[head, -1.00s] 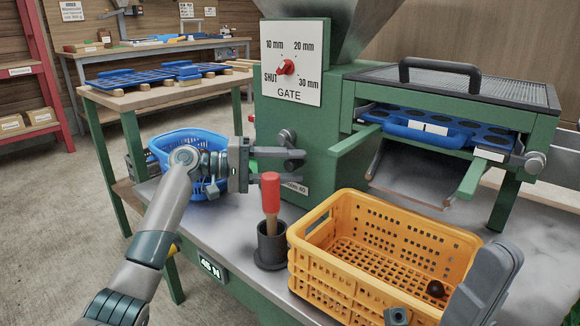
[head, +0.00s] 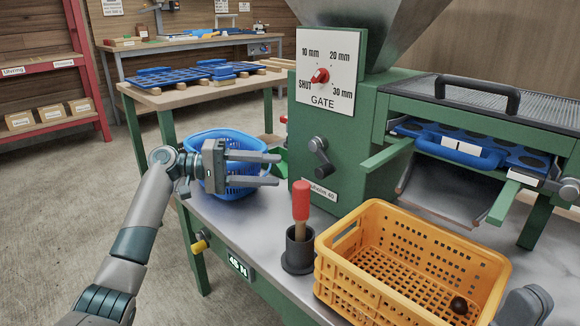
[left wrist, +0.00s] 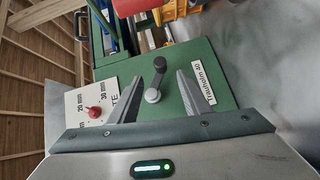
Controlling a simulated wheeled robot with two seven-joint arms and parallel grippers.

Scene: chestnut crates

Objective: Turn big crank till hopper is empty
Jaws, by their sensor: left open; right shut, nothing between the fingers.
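The crank (head: 320,158) is a short dark grey arm with knobs on the front of the green machine (head: 365,150). In the left wrist view the crank (left wrist: 154,76) shows a pale knob at one end. The metal hopper (head: 395,30) sits above; its inside is hidden. The gate dial (head: 320,76) has a red knob; its exact setting is hard to read. My left gripper (head: 279,169) is open and empty, left of the crank and apart from it, fingers pointing at the machine. In its wrist view the crank appears between the fingers.
A blue basket (head: 203,137) stands behind my left gripper. A red-handled tool stands in a dark cup (head: 298,254) on the bench. A yellow crate (head: 345,279) with one dark round thing (head: 459,305) stands at the right. A blue tray (head: 455,144) sits under the mesh cover (head: 535,105).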

